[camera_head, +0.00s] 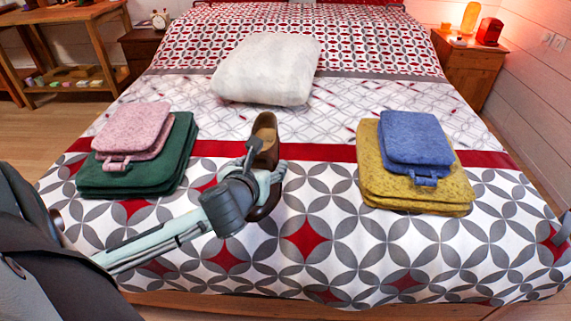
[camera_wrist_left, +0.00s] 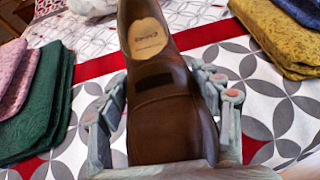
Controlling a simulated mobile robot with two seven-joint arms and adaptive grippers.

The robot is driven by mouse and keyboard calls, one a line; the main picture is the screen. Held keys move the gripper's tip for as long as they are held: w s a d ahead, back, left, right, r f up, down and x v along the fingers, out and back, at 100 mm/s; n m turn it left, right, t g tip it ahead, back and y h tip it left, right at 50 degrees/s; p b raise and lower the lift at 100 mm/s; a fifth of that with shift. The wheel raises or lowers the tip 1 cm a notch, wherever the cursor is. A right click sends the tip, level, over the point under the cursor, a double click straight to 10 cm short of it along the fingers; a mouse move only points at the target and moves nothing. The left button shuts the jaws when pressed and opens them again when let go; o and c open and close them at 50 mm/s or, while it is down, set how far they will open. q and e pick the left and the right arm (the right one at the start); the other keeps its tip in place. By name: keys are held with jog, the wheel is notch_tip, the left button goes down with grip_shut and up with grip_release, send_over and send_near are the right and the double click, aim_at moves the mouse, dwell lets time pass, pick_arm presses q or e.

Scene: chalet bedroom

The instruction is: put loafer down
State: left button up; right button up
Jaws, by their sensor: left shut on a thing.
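The brown loafer (camera_head: 265,138) shows at the middle of the bed in the head view, its tan insole up and its opening facing the pillow. My left gripper (camera_head: 262,176) is shut on the loafer, with its fingers along both sides. In the left wrist view the loafer (camera_wrist_left: 160,95) fills the middle between the fingers of my left gripper (camera_wrist_left: 165,105), toe towards the palm. The loafer is over the patterned bedspread (camera_head: 330,240); I cannot tell whether its sole touches it. My right gripper is not clearly in view.
Pink (camera_head: 132,130) and green (camera_head: 180,150) folded towels lie stacked left of the loafer. Blue (camera_head: 415,138) and yellow (camera_head: 375,180) ones lie stacked to the right. A white pillow (camera_head: 267,68) lies behind. The bedspread between the stacks is otherwise clear.

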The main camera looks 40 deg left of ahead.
pick_arm(q)
jog(key=w+f, duration=0.2)
jog(key=w, duration=0.1)
jog(key=w+f, duration=0.2)
jog(key=w, duration=0.1)
jog(key=w+a+f+b, duration=0.1)
jog(key=w+f, duration=0.1)
jog(key=w, duration=0.2)
jog(key=shift+f+b, duration=0.4)
jog(key=shift+f, duration=1.6)
pick_arm(e)
jog(key=w+r, duration=0.3)
jog(key=r, duration=0.3)
jog(key=shift+a+t, duration=0.4)
jog(key=shift+a, duration=0.05)
pick_arm(q)
jog(key=shift+f, duration=0.1)
pick_arm(e)
jog(key=shift+w+f, duration=0.1)
pick_arm(q)
jog(key=o, duration=1.5)
jog(key=shift+f, duration=0.1)
